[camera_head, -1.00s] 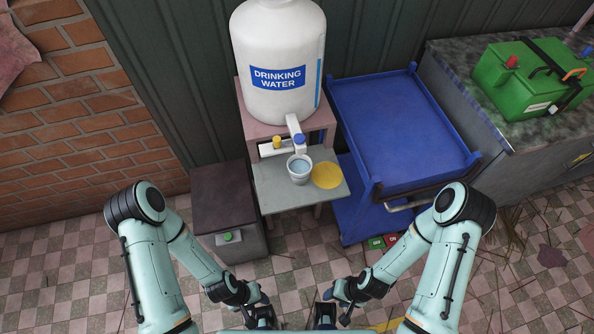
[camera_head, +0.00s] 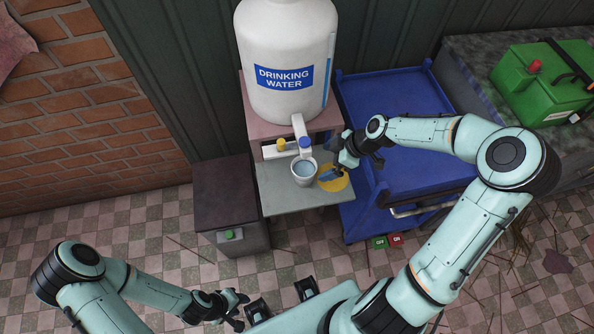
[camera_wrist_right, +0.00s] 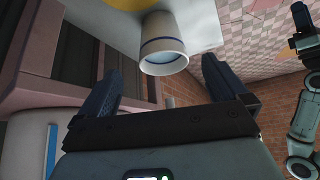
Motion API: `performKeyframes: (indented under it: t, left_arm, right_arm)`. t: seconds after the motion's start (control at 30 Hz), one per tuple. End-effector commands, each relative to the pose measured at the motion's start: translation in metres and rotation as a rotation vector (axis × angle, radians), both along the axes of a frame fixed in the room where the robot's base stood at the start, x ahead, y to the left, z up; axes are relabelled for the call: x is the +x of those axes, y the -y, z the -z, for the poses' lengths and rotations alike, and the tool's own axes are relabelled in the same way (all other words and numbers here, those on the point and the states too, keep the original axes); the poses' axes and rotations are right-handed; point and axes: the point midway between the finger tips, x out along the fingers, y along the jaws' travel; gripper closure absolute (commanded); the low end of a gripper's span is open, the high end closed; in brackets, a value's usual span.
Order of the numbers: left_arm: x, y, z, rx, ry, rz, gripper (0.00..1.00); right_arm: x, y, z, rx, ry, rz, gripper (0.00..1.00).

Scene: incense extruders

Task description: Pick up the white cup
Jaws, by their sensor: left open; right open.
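The white cup (camera_head: 303,172) stands upright on the grey shelf below the dispenser's tap, its inside bluish. In the right wrist view the cup (camera_wrist_right: 163,45), with a blue band, shows inverted between and beyond the two fingers. My right gripper (camera_head: 342,168) is open and empty, over the yellow disc just right of the cup. I see no contact with the cup. My left gripper (camera_head: 240,311) is open and empty, low at the front, far from the cup.
The white water dispenser (camera_head: 285,60) with its tap (camera_head: 302,132) stands right behind and above the cup. A yellow disc (camera_head: 338,184) lies on the shelf (camera_head: 285,198). A blue cart (camera_head: 400,100) stands to the right, a dark bin (camera_head: 226,190) to the left.

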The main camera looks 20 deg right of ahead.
Motion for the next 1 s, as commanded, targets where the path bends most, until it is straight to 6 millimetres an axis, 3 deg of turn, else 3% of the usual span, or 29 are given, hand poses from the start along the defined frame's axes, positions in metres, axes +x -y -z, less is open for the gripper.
performKeyframes:
  t: [0.03, 0.23, 0.47, 0.8, 1.0]
  left_arm:
    - [-0.004, 0.0, 0.007, 0.0, -0.006, 0.0, 0.57]
    - [-0.009, 0.0, 0.016, 0.0, -0.01, -0.001, 0.57]
    - [-0.01, 0.0, 0.018, 0.001, -0.011, 0.0, 0.57]
    - [-0.012, 0.0, 0.022, 0.0, -0.014, -0.001, 0.57]
    - [-0.011, 0.0, 0.022, 0.0, -0.013, 0.0, 0.57]
  right_arm:
    - [0.002, -0.008, 0.013, 0.005, -0.002, -0.008, 0.0]
    - [0.014, -0.022, 0.042, 0.005, -0.003, -0.003, 0.0]
    - [0.02, -0.03, 0.056, 0.004, -0.002, 0.0, 0.0]
    - [0.034, -0.05, 0.093, 0.004, -0.002, 0.0, 0.0]
    - [0.036, -0.051, 0.096, 0.002, -0.001, 0.003, 0.0]
